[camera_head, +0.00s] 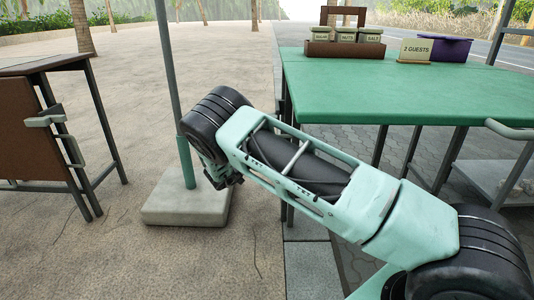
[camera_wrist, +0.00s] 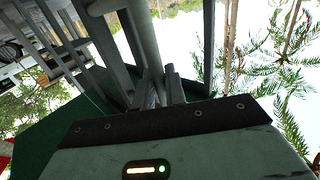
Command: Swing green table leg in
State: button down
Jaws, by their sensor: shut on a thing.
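The green table (camera_head: 400,85) stands at the right in the head view, with its flat top up. Dark metal legs show under it, one a slanted leg (camera_head: 413,150) below its front edge. My gripper (camera_head: 220,180) is low at the table's left, mostly hidden behind my wrist. In the wrist view, my gripper's fingers (camera_wrist: 165,92) are close together around a dark grey bar of the green table leg (camera_wrist: 108,55). The exact contact is hard to make out.
A grey pole (camera_head: 172,80) on a square concrete base (camera_head: 187,207) stands right beside my wrist. A brown folding table (camera_head: 30,130) is at the left. Labelled boxes (camera_head: 346,35), a "2 GUESTS" sign (camera_head: 416,50) and a purple bin (camera_head: 447,48) sit on the green table. Open paving lies front left.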

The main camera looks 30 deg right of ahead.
jog(key=shift+w+d+r, duration=0.1)
jog(key=shift+w+d, duration=0.1)
jog(key=shift+w, duration=0.15)
jog(key=c, duration=1.5)
grip_release()
jog(key=shift+c, duration=0.2)
jog(key=p+v, duration=0.2)
jog(key=v, duration=1.5)
jog(key=shift+a, duration=0.15)
